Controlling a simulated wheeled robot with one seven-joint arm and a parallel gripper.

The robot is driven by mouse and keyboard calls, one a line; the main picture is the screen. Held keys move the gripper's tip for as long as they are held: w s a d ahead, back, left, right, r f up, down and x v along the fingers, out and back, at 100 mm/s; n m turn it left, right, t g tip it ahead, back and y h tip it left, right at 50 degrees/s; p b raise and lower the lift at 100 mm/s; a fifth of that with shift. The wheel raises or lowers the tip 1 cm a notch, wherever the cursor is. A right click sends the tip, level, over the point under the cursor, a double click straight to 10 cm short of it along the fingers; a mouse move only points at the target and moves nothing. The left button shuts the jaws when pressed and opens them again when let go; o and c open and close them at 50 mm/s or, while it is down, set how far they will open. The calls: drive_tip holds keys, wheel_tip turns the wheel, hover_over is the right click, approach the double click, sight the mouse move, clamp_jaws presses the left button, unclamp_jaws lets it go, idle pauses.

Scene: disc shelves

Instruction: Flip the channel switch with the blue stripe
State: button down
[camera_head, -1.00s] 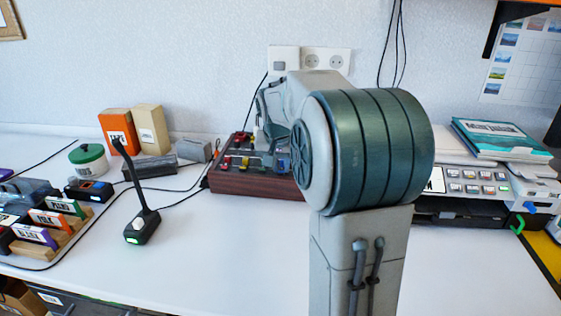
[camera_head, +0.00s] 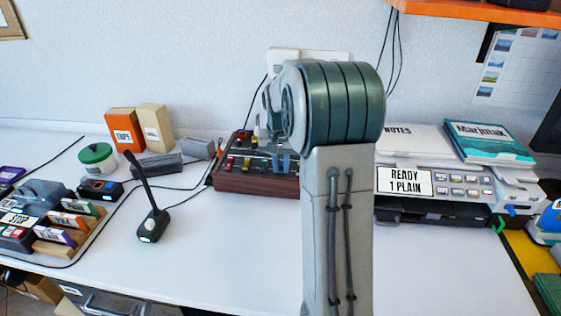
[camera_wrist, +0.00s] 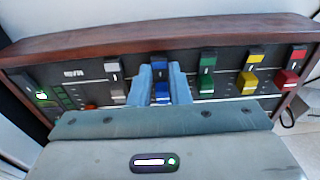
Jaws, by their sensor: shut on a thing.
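A wooden-framed console (camera_head: 245,184) stands against the wall in the head view, its right part hidden by my arm. In the wrist view its dark panel (camera_wrist: 85,75) carries a row of switches with coloured stripes and coloured knobs below them. The switch with the blue stripe (camera_wrist: 159,71) is in the middle, with a blue knob (camera_wrist: 162,94) below it. The two light-blue fingers of my gripper (camera_wrist: 160,76) are on either side of this switch, shut on it. Their contact faces are hard to see.
Green (camera_wrist: 207,70), yellow (camera_wrist: 251,67) and red (camera_wrist: 293,64) channels lie to the right, a grey-white one (camera_wrist: 113,75) to the left. A microphone (camera_head: 150,215) stands left of the console. A printer (camera_head: 440,185) is at the right. The front desk is mostly clear.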

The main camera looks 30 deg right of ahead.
sight(280, 174)
drive_tip(key=c, duration=1.4)
unclamp_jaws()
drive_tip(key=shift+o, duration=0.2)
wheel_tip(280, 174, up, 14)
drive_tip(key=s+p, duration=0.1)
drive_tip(key=p, duration=0.1)
drive_tip(key=shift+a, duration=0.35)
drive_tip(key=shift+a+f, duration=0.1)
drive_tip(key=shift+f, duration=0.05)
